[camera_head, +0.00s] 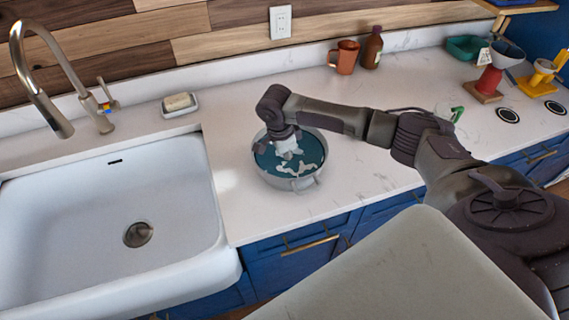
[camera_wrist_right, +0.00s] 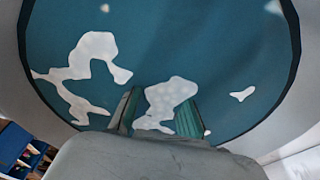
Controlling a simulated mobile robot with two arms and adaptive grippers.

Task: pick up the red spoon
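No red spoon shows in either view. A round grey-white basin (camera_head: 306,183) of teal, opaque-looking liquid (camera_head: 313,147) with white foam patches stands on the counter right of the sink; what lies under the surface is hidden. My right gripper (camera_head: 289,153) points down over the middle of the basin. In the right wrist view, its two fingers (camera_wrist_right: 160,108) stand apart over the liquid (camera_wrist_right: 215,50), with a foam patch and nothing solid visible between them. I cannot tell if the fingertips touch the liquid. My left gripper is not in view.
The white sink (camera_head: 70,215) with its tap (camera_head: 50,90) is at left, with a soap dish (camera_head: 180,105) behind. A reddish-brown mug (camera_head: 345,57) and brown bottle (camera_head: 372,48) stand at the back. A teal tub (camera_head: 463,48) and coffee drippers are at far right.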

